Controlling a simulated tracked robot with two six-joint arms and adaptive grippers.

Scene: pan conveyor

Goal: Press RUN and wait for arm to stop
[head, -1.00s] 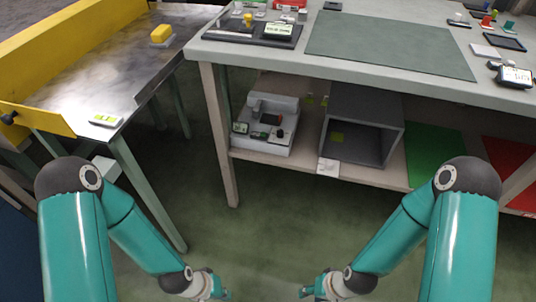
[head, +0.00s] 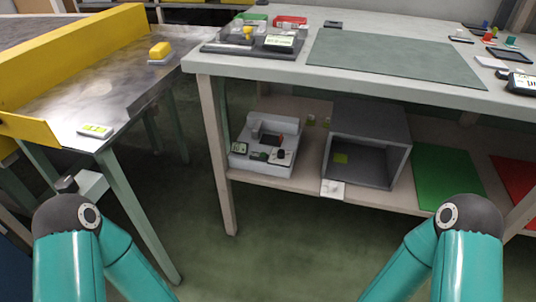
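No RUN lettering is readable. A dark panel (head: 222,48) with a yellow knob (head: 247,32) and a small display (head: 279,41) sits at the left end of the grey workbench (head: 440,92). A white machine (head: 268,167) with dark controls on its front stands on the lower shelf. I cannot tell which of these carries RUN. Both my grippers are below the picture; only upper arm links show.
A yellow guard wall (head: 70,60) runs along the side table. A grey open box (head: 370,115), a green mat (head: 447,177) and a red mat (head: 515,178) are on the shelf. A grey-green mat (head: 390,55) lies on the bench. Open floor (head: 290,255) lies in front.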

